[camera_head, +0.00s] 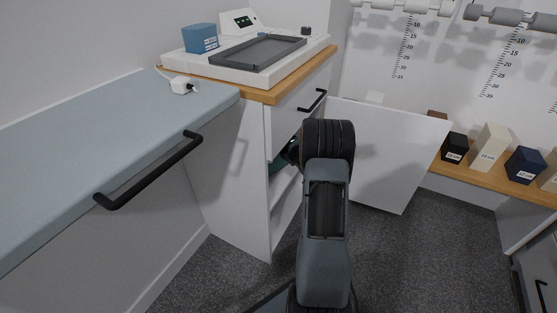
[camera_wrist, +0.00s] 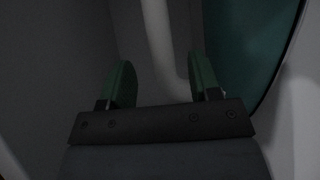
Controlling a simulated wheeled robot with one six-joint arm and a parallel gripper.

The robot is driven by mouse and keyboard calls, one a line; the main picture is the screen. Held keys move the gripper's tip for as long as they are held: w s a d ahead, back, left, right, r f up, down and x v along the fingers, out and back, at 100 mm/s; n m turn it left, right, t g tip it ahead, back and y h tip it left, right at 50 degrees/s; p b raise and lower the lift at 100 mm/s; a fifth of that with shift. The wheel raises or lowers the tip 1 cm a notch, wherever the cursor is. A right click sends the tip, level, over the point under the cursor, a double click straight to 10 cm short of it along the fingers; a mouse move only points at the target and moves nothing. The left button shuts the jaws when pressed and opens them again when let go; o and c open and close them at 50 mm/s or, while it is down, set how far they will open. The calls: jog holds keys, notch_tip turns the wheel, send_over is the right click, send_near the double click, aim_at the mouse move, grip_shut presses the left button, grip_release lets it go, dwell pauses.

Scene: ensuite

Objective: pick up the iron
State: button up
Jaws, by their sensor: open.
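My gripper (camera_wrist: 162,80) is open in the wrist view, its two green fingers apart. A pale curved bar (camera_wrist: 158,35), which looks like the iron's handle, runs between and beyond the fingers. A dark teal rounded surface (camera_wrist: 245,40) to the right looks like the iron's body. I cannot tell whether the fingers touch the bar. In the head view a teal patch (camera_head: 277,164) shows inside the open cabinet, mostly hidden by my arm, and my gripper is hidden there too.
The white cabinet (camera_head: 237,170) has its door (camera_head: 385,165) swung open to the right. Its side walls and shelf (camera_head: 284,187) leave little room around my gripper. The ironing-board-like counter (camera_head: 100,130) with a black rail (camera_head: 150,175) stands left. Dark carpet (camera_head: 400,250) is free at right.

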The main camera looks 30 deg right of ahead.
jog(key=shift+b+x, duration=1.05)
jog(key=shift+x, duration=1.75)
grip_shut()
jog(key=shift+r, duration=0.1)
